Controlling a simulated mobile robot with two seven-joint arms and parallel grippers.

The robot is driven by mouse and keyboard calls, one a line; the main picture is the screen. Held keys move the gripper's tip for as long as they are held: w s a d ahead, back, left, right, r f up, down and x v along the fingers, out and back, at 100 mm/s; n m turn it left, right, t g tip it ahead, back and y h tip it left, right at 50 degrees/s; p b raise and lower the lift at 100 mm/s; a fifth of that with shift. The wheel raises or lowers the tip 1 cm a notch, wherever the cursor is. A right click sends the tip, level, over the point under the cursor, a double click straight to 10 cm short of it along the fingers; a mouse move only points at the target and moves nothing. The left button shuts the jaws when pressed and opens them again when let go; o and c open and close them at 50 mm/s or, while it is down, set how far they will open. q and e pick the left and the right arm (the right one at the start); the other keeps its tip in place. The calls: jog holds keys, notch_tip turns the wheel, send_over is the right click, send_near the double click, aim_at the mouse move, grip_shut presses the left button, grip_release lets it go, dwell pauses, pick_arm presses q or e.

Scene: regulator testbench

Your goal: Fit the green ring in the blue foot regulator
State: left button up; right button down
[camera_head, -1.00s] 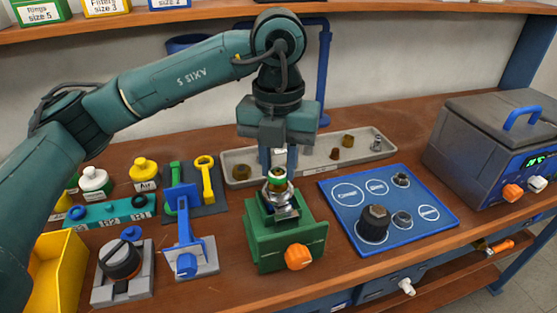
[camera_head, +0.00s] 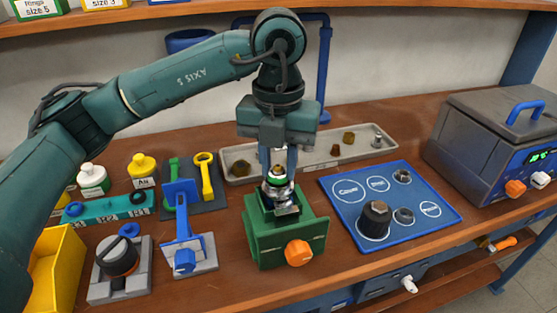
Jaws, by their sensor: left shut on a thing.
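My left gripper (camera_head: 278,161) is directly above the green vise (camera_head: 285,238), fingers pointing down. It is shut on a small piece with a green band and brass tint (camera_head: 278,172), which looks like the green ring, though the fingers partly hide it. Right below it, a silver regulator body (camera_head: 279,193) stands upright in the vise jaws. The piece is at the top of the body; I cannot tell whether it is seated. No blue foot is visible on the body; its lower part is hidden in the vise. My right gripper is not in view.
A grey tray (camera_head: 233,178) with small brass parts lies behind the vise. A blue mat (camera_head: 343,217) with a black-knobbed part is at right, before a grey machine (camera_head: 490,130). A blue lever tool (camera_head: 183,230), a knobbed fixture (camera_head: 120,265) and a yellow bin (camera_head: 55,270) stand at left.

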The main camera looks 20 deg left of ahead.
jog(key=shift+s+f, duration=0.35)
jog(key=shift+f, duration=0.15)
pick_arm(q)
jog(key=o, duration=1)
jog(key=shift+o, duration=0.6)
jog(key=o, duration=0.4)
jog(key=shift+c, duration=0.2)
jog(key=shift+r+p, duration=1.45)
jog(key=shift+r, duration=0.7)
jog(key=shift+r+p, duration=1.15)
jog(key=shift+r, duration=0.65)
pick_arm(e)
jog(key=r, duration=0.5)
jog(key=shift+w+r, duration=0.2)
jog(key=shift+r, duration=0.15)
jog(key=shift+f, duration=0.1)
